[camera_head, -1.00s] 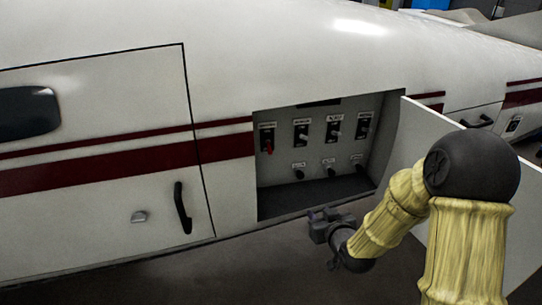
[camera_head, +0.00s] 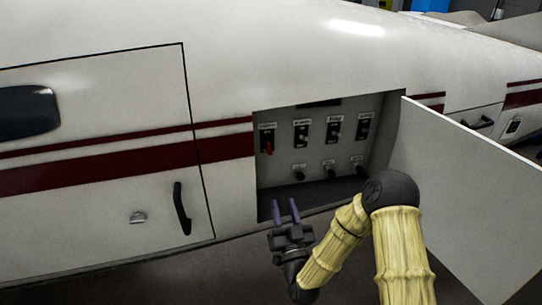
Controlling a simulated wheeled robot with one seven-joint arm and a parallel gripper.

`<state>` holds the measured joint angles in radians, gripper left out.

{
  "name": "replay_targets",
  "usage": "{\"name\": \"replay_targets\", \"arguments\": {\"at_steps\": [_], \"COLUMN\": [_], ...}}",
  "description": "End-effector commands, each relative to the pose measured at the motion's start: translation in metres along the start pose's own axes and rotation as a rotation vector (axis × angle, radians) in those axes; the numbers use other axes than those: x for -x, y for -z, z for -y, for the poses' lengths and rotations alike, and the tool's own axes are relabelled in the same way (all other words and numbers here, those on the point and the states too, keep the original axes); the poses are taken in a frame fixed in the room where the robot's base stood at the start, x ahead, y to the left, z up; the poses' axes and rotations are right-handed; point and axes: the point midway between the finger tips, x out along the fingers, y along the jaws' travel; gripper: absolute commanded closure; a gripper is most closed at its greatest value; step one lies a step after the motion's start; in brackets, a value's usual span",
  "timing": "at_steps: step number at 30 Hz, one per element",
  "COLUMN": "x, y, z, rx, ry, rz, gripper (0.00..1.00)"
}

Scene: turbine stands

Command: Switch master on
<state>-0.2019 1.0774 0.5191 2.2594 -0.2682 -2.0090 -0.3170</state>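The open compartment in the white fuselage shows a switch panel (camera_head: 316,125). At its upper left is a red-handled switch (camera_head: 269,146), its lever pointing down. Further dark switches with pale levers (camera_head: 301,134) stand to its right in the same row. The labels are too small to read, so I cannot tell which is the master. My gripper (camera_head: 286,211) is below the compartment's lower left, its two fingers pointing up and apart, with nothing between them. It is apart from the switches.
Several dark knobs (camera_head: 299,172) form the panel's lower row. The open compartment door (camera_head: 475,190) stands out at the right, beside my arm. A closed fuselage door with a black handle (camera_head: 182,208) is at the left. Free floor lies below the fuselage.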

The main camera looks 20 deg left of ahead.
Motion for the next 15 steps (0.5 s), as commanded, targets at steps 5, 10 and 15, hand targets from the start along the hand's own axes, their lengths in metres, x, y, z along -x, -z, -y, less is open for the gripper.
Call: {"name": "replay_targets", "arguments": {"at_steps": [5, 10, 15], "x": [-0.006, -0.027, -0.057], "y": [0.001, 0.003, 0.004], "z": [0.0, 0.0, 0.0], "rx": [0.0, 0.001, 0.002], "ry": [0.0, 0.0, 0.0], "rz": [0.0, -0.002, -0.003], "gripper": [0.66, 0.66, 0.66]}}
